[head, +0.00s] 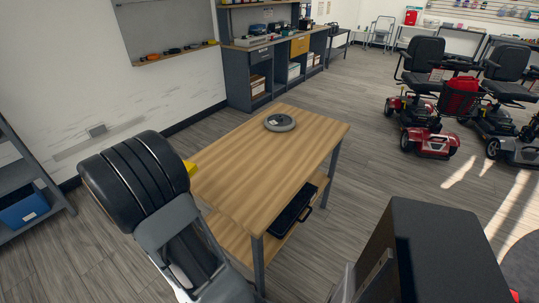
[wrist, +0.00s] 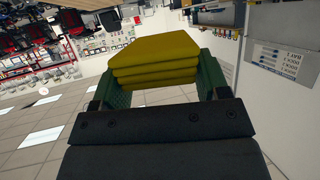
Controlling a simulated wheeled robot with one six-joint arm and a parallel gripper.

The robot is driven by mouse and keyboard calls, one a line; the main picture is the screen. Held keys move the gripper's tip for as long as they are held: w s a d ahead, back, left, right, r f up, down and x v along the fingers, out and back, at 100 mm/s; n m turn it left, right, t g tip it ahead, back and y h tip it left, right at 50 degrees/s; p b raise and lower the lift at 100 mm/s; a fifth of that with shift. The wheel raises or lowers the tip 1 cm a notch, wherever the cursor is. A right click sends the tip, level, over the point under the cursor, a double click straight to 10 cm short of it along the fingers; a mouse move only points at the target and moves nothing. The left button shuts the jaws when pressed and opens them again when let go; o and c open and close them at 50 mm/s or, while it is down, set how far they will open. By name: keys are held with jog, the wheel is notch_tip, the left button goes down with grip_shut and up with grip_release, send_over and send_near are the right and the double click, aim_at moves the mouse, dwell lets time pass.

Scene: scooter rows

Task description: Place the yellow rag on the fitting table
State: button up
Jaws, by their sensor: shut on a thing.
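The yellow rag (wrist: 153,58) is folded in a thick stack in the wrist view. My gripper (wrist: 153,80) is shut on it, with a green finger on each side. In the head view only a small yellow corner of the rag (head: 190,168) shows past my dark wrist, which hides my fingers. A wooden-topped table (head: 240,165) with dark legs, which looks like the fitting table, stands in front of me. The rag appears beside or over its left edge in the picture; I cannot tell its height above the top.
A round grey disc (head: 279,122) lies near the table's far end; the rest of its top is clear. A black tray (head: 294,210) is on the lower shelf. A workbench (head: 262,65) stands behind, a red scooter (head: 428,135) to the right, a blue bin (head: 22,207) at left.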

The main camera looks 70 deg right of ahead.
jog(key=s+d+r+m+g+p, duration=0.1)
jog(key=s+d+m+g+p, duration=0.2)
jog(key=s, duration=1.4)
jog(key=b, duration=0.5)
send_over(225, 188)
jog(key=a, duration=0.1)
jog(key=shift+y, duration=0.3)
jog(key=f, duration=0.6)
jog(key=s+f, duration=0.1)
jog(key=f, duration=0.2)
jog(key=shift+f, duration=0.3)
jog(key=shift+w+d+f, duration=0.4)
jog(key=shift+f, duration=0.15)
jog(key=shift+d+f+b, duration=0.1)
jog(key=shift+f+b, duration=0.4)
jog(key=shift+f, duration=1.15)
jog(key=shift+f, duration=0.15)
jog(key=o, duration=0.9)
